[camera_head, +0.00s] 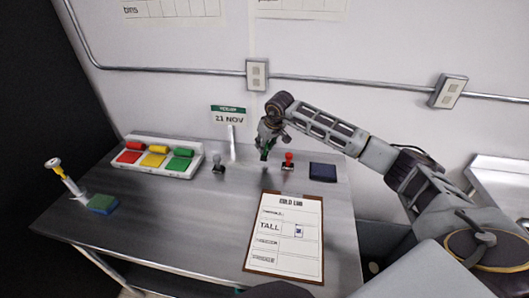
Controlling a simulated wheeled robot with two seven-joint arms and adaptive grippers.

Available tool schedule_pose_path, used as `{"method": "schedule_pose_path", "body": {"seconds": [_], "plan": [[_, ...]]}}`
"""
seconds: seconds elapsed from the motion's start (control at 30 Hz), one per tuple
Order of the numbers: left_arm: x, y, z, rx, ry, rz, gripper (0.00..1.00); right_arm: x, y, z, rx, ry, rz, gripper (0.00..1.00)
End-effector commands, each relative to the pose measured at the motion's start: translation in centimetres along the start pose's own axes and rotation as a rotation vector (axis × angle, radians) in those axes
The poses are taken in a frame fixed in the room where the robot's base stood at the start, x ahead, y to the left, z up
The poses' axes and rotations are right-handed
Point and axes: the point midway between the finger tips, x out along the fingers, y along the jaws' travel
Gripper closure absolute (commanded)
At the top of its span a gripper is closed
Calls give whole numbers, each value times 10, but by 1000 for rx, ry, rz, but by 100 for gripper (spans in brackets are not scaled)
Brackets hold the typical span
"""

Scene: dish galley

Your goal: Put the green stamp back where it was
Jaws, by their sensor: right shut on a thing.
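My right gripper (266,141) reaches in from the right and points down over the back of the metal table. It is shut on the green stamp (266,150), which is small here and partly hidden by the fingers. The stamp is upright between a dark grey stamp (219,164) on its left and a red-handled stamp (288,160) on its right. I cannot tell whether its base touches the table. My left gripper is not in view.
A white tray (129,168) with red, yellow and green pieces stands at the left. A date sign (229,116) stands behind. A navy pad (322,172) lies right of the red stamp. A clipboard (258,265) lies in front. A blue-green sponge (102,204) is at the left edge.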

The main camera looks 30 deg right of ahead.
Motion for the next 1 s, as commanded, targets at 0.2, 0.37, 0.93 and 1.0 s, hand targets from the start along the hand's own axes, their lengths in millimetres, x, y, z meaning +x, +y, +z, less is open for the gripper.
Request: {"method": "schedule_pose_path", "body": {"seconds": [0.2,0.37,0.93,1.0], "plan": [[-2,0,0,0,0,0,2,13,0,6,0,-3,-1,88],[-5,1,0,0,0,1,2,28,0,12,0,-2,-1,88],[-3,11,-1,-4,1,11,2,36,0,15,0,0,0,88],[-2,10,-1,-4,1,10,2,37,0,16,0,0,0,71]]}}
